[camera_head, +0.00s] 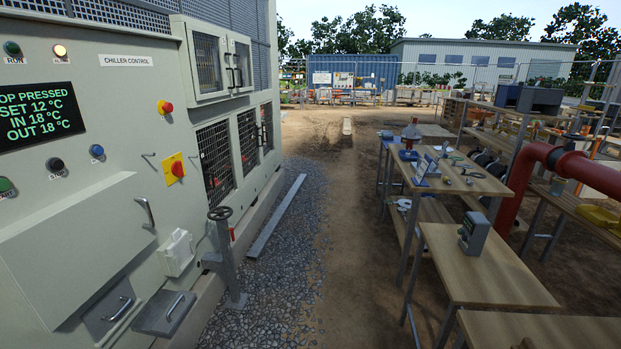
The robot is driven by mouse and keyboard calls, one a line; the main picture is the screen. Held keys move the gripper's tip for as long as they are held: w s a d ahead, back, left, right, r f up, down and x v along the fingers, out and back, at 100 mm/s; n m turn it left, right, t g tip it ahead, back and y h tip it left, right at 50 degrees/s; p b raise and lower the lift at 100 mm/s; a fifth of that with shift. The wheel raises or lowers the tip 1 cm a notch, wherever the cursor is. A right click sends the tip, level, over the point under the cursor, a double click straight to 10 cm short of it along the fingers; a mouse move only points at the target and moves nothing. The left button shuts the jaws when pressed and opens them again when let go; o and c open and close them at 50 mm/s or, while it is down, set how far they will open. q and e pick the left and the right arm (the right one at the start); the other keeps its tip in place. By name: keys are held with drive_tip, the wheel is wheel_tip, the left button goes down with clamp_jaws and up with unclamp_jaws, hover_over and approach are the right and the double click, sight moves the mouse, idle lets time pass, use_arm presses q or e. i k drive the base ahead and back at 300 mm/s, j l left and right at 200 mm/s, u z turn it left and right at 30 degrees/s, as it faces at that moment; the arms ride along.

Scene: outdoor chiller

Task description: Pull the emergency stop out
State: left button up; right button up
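The chiller control panel (120,95) fills the left side of the head view. A red mushroom-shaped button on a round yellow base (166,107) sits near its right edge and looks like the emergency stop. Below it is a larger red knob on a square yellow plate (175,169). From here I cannot tell how far the red button stands out. The dark display (40,116) reads "OP PRESSED", cut off at the left, with set 12 °C, in 18 °C and out 18 °C. Neither of my grippers is in view.
Lower on the chiller are a protruding cover (75,245), handles and a white box (176,252). A handwheel on a post (222,225) stands in front. Gravel and dirt ground (300,260) is open in the middle. Wooden tables (490,262) and a red pipe (520,185) stand at right.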

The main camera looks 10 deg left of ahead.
sight(168, 107)
drive_tip(key=i, duration=0.8)
drive_tip(key=i+l+u, duration=0.1)
drive_tip(key=i+u, duration=0.15)
drive_tip(key=i, duration=0.3)
drive_tip(key=i+l+u, duration=0.15)
drive_tip(key=i+u, duration=0.15)
drive_tip(key=i, duration=0.2)
drive_tip(key=i+l+u, duration=0.25)
drive_tip(key=i, duration=0.25)
drive_tip(key=l, duration=0.1)
